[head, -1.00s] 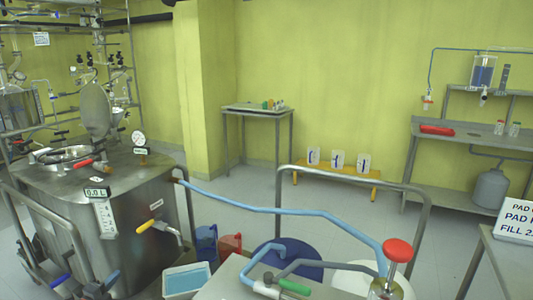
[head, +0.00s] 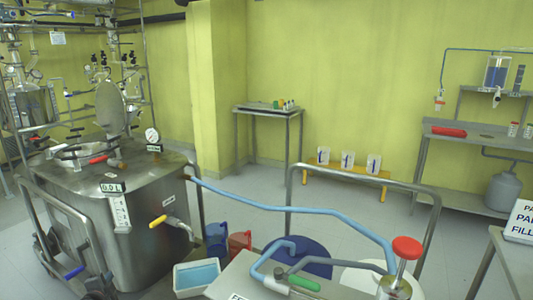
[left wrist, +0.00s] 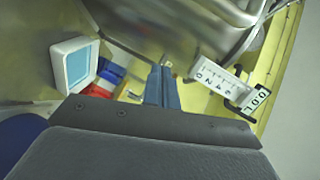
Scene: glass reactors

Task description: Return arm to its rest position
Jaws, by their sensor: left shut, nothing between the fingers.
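My left gripper (left wrist: 161,72) shows in the left wrist view as two blue-grey fingers, shut together with nothing between them. Beyond the fingertips is the grey metal side of a steel reactor. I cannot make out the left gripper clearly in the head view. The steel reactor (head: 155,235) stands at the left there, with a 0.0 L display (head: 111,187) and a yellow-handled valve on its front. The display also shows in the left wrist view (left wrist: 257,103), to the right of the fingers. My right gripper is in neither view.
A white tub with blue inside (head: 178,281), a blue jug (head: 216,238) and a red jug (head: 240,243) stand beside the reactor. A blue hose (head: 300,211) runs from it to a red-knobbed fitting (head: 407,248). Open floor lies before the yellow bench (head: 350,171).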

